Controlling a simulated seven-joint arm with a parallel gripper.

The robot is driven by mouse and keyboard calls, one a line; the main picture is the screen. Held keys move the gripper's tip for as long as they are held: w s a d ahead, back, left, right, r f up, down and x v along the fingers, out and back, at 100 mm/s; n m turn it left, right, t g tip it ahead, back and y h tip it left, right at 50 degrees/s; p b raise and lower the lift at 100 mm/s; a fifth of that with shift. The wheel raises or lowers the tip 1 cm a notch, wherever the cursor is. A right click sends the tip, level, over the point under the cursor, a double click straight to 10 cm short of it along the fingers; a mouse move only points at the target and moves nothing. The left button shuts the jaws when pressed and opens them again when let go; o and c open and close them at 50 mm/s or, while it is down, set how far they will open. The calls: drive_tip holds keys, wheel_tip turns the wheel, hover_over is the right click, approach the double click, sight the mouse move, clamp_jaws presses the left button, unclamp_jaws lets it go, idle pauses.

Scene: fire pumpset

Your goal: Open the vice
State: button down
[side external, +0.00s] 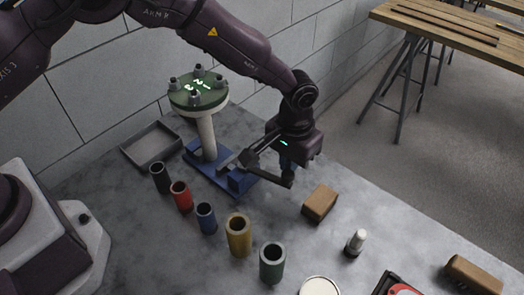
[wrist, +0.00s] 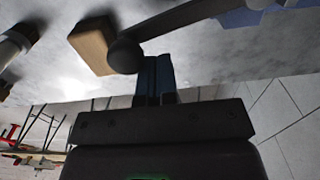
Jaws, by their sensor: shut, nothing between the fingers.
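The blue vice (side external: 238,181) is on the grey table, at the right end of a blue base plate beneath the green-topped pump stand (side external: 206,135). A dark lever handle with a round knob (side external: 288,182) reaches right from the vice. In the wrist view the knob (wrist: 125,56) is large and close, with the lever (wrist: 190,17) running up right toward a blue part of the vice (wrist: 240,17). My gripper (side external: 287,166) is shut and empty, with its blue fingertips (wrist: 154,60) right beside the knob. I cannot tell whether they touch. The vice jaws are partly hidden by my gripper.
A brown block (side external: 320,202) lies just right of the knob. Several coloured cylinders, including a yellow one (side external: 238,236), stand in front of the vice. A grey tray (side external: 151,144) lies at the left, and a white-topped bottle (side external: 356,242) stands at the right.

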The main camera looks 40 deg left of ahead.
drive_tip(key=shift+s+d, duration=0.1)
drive_tip(key=shift+s+d+r, duration=0.1)
drive_tip(key=shift+s+d, duration=0.45)
drive_tip(key=shift+d, duration=0.05)
drive_tip(key=shift+w+a, duration=0.15)
drive_tip(key=shift+w, duration=0.05)
idle(0.5)
drive_tip(key=shift+w+a, duration=0.25)
drive_tip(key=shift+w, duration=0.25)
wheel_tip(320, 180, up, 7)
idle(0.7)
